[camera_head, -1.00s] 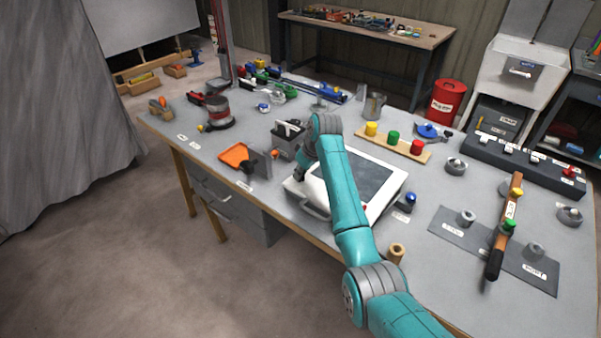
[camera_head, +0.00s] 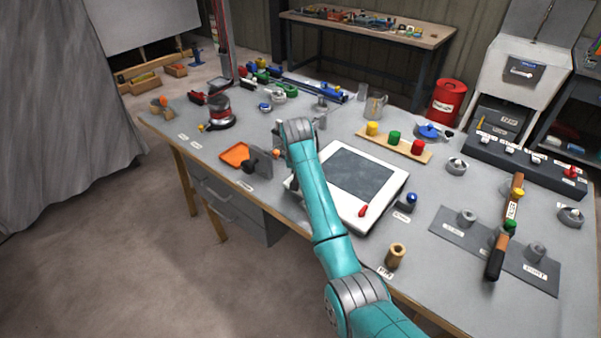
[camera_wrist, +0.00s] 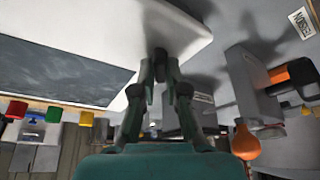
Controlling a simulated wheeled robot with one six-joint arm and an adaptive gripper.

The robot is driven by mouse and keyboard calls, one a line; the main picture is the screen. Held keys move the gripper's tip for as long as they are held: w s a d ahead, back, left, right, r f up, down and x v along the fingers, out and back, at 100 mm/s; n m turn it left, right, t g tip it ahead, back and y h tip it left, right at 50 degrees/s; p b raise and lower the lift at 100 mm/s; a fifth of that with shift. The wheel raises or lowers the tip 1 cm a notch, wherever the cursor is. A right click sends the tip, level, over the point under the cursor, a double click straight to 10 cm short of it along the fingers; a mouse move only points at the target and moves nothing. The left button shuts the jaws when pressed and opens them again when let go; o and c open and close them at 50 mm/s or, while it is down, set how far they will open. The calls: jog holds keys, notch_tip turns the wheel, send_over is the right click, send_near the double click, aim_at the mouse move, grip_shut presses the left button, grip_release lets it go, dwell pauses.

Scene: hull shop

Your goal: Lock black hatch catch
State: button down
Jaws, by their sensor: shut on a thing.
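The white hatch (camera_head: 388,174) with a dark grey panel lies flat on the bench; its white edge also shows in the wrist view (camera_wrist: 180,30). In the wrist view, my gripper (camera_wrist: 162,68) is shut on the small black catch (camera_wrist: 160,53) at the hatch edge. The fingers hide much of the catch, so I cannot tell its angle. In the head view my arm hides the gripper and the hatch's left side. A red catch (camera_head: 363,211) sits at the hatch's front right corner.
A grey block with a black knob (camera_head: 258,162) and an orange tray (camera_head: 235,154) stand left of the hatch. A blue-topped part (camera_head: 411,199) is close on its right, a brass cylinder (camera_head: 396,255) in front. A wooden strip with coloured knobs (camera_head: 403,146) lies behind.

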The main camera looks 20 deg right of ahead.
jog(key=m+h, duration=0.1)
jog(key=m, duration=0.2)
jog(key=m+g+h, duration=0.1)
jog(key=m, duration=0.2)
jog(key=shift+w+a+m+g, duration=0.1)
jog(key=shift+a+m+g, duration=0.05)
jog(key=shift+m+g, duration=0.15)
dwell(0.5)
jog(key=c, duration=1.2)
grip_release()
jog(key=v, duration=1.2)
